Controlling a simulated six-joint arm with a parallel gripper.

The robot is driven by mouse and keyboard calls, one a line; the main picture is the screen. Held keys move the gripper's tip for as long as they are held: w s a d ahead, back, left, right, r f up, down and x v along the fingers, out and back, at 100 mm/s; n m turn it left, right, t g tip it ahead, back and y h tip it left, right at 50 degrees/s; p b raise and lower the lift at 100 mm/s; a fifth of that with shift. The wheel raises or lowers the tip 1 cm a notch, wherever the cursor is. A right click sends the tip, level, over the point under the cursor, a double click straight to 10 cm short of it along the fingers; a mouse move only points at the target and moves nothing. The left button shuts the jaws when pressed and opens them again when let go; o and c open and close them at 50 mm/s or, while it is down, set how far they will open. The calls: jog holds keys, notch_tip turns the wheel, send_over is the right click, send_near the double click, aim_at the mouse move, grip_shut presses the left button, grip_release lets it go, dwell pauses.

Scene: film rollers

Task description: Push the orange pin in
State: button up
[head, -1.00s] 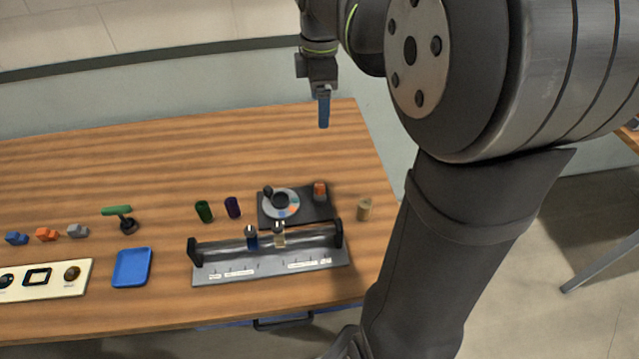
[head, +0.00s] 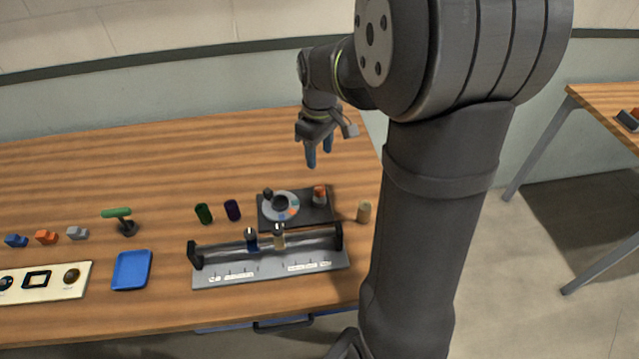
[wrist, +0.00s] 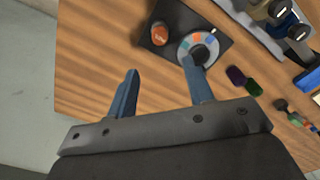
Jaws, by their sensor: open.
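The orange pin (head: 319,191) stands at the right side of a dark base plate (head: 318,214). In the wrist view the orange pin (wrist: 159,34) shows as a round orange top at the plate's left end. A dial disc (head: 281,206) with coloured segments and a dark knob sits on the same plate. My gripper (head: 319,162) is above and behind the plate in the head view, with blue fingers pointing down, spread apart. In the wrist view my gripper (wrist: 165,88) is open with nothing between its fingers, apart from the pin.
A tan cylinder (head: 364,212) stands right of the plate. A rail fixture (head: 270,267) with two sliders lies in front. Purple (head: 232,210) and green (head: 203,213) cylinders stand left. A blue tray (head: 132,270) lies farther left. The table behind the plate is clear.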

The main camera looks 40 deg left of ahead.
aim_at(319, 188)
notch_tip(319, 188, down, 12)
jog(key=shift+r, duration=0.1)
dwell(0.4)
